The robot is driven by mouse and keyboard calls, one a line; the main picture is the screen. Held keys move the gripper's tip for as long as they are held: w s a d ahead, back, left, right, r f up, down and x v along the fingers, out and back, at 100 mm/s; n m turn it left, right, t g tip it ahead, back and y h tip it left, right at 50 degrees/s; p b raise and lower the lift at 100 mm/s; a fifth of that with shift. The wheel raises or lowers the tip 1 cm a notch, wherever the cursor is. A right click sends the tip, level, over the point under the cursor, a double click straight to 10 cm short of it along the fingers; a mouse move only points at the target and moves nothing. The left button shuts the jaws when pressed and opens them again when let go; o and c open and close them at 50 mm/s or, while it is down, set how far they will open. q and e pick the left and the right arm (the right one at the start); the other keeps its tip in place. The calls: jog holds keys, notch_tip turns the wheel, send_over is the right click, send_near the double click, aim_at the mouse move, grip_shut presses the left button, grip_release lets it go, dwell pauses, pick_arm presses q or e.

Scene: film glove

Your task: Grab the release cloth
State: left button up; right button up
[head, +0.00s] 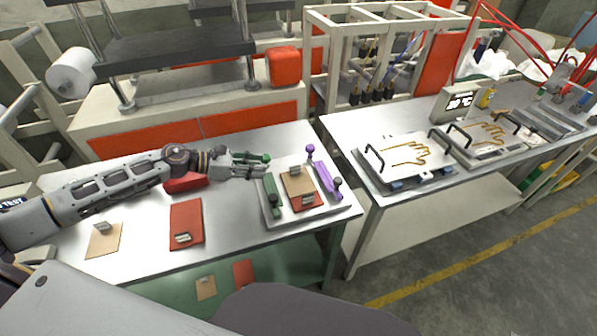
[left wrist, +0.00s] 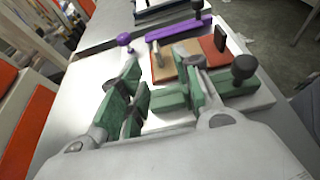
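A tan cloth-like sheet (head: 296,184) with a small metal clip lies over a red sheet (head: 308,201) on the white tray (head: 285,219), between a green bar (head: 270,187) and a purple bar (head: 326,178). I take the tan sheet as the release cloth. In the left wrist view the tan sheet (left wrist: 178,68) is just beyond the fingertips. My left gripper (head: 262,164) hovers by the far end of the green bar; its fingers (left wrist: 165,70) are apart, with the green bar (left wrist: 235,82) partly hidden behind them. Contact cannot be told. My right gripper is out of view.
Another red sheet (head: 186,222) and a tan sheet (head: 104,240) lie left on the metal table. A red item (head: 186,183) sits under my left arm. Hand-shaped formers (head: 408,155) stand on the right table. Knobs on the bars rise above the tray.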

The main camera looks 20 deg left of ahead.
aim_at(295, 166)
pick_arm(q)
jog(key=shift+w, duration=0.3)
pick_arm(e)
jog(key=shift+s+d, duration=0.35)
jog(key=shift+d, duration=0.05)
pick_arm(q)
jog(key=shift+x, duration=0.75)
jog(key=shift+p+x, duration=0.55)
jog(key=shift+x, duration=1.1)
jog(key=shift+p+x, duration=0.3)
jog(key=shift+x, duration=1)
jog(key=shift+w+d+f, duration=0.1)
jog(key=shift+w+d, duration=0.2)
jog(key=shift+d, duration=0.1)
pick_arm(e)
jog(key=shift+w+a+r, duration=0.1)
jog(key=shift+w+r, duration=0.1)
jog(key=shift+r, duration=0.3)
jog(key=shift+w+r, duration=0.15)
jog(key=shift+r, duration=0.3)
